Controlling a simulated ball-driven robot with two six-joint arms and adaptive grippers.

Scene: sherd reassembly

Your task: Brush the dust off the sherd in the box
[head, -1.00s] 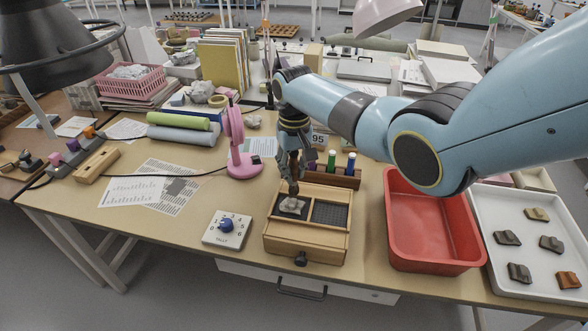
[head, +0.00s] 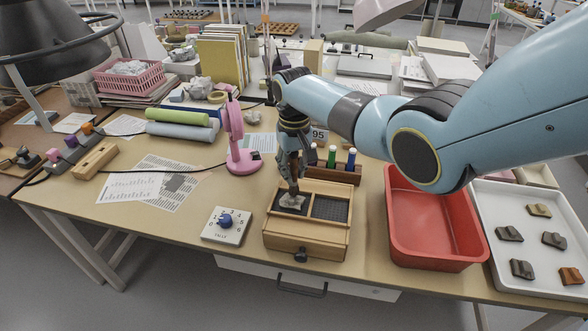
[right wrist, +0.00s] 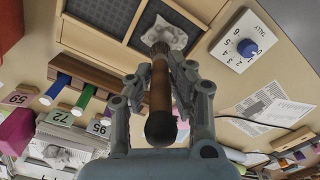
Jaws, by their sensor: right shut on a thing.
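My right gripper (head: 292,178) is above the wooden box (head: 305,246), shut on a brush. The right wrist view shows the brush's brown handle with a dark rounded end (right wrist: 160,95) between the fingers, reaching down to the sherd. The pale grey sherd (head: 292,203) lies in the box's left compartment; it also shows in the right wrist view (right wrist: 166,34). The brush's bristle end is at the sherd, but I cannot tell whether it touches, nor how much dust is on it. The right compartment (head: 330,209) is empty and dark-lined. My left gripper is out of view.
A tally dial (head: 226,222) stands left of the box. A rack (head: 338,172) with several coloured markers stands behind it. A red tub (head: 435,240) and a white tray (head: 545,205) with several sherds are to the right. A pink lamp (head: 240,150) stands behind left.

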